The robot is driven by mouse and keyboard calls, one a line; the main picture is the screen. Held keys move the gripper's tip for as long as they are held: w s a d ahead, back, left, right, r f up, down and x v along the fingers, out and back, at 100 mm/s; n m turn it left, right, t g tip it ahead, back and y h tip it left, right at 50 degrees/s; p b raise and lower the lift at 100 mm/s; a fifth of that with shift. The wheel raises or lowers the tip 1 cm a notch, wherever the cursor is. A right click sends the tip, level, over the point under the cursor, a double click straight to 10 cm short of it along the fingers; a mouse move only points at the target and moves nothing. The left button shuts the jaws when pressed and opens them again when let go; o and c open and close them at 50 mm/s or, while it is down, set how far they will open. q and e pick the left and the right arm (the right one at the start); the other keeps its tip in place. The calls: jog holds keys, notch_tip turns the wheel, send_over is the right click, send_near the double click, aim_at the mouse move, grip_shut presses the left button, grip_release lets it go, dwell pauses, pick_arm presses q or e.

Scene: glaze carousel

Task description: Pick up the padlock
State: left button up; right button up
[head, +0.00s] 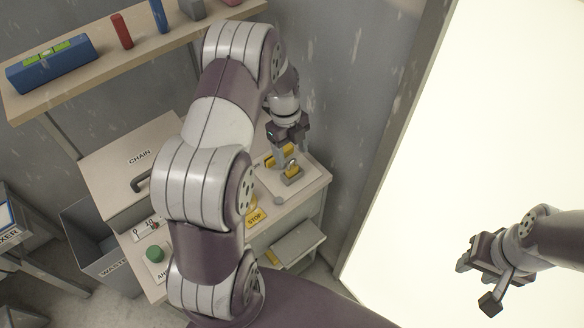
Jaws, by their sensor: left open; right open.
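The padlock (291,174), small with a yellow body and a grey loop, appears on the pale panel (268,187) at the right end of the bench. A second yellow piece (283,151) shows just behind it, partly covered by my gripper. My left gripper (288,154) is open and points down right over the padlock, its fingers close to it. I cannot tell whether they touch it. My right gripper (477,284) is open and empty, far off at the right in front of the bright area.
A cabinet marked CHAIN (130,160) stands on the bench, left of my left arm. A green button (155,253) and a yellow STOP label (256,217) are near the front. A grey WASTE bin (88,238) stands at left. A shelf (95,72) holds a blue level (50,66).

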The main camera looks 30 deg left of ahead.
aim_at(292, 159)
pick_arm(q)
jog(key=f, duration=0.3)
jog(key=s+d+f+p, duration=0.1)
jog(key=f, duration=0.1)
jog(key=shift+w, duration=0.15)
jog(key=c, duration=1.2)
jog(key=shift+r, duration=0.1)
jog(key=shift+c, duration=0.2)
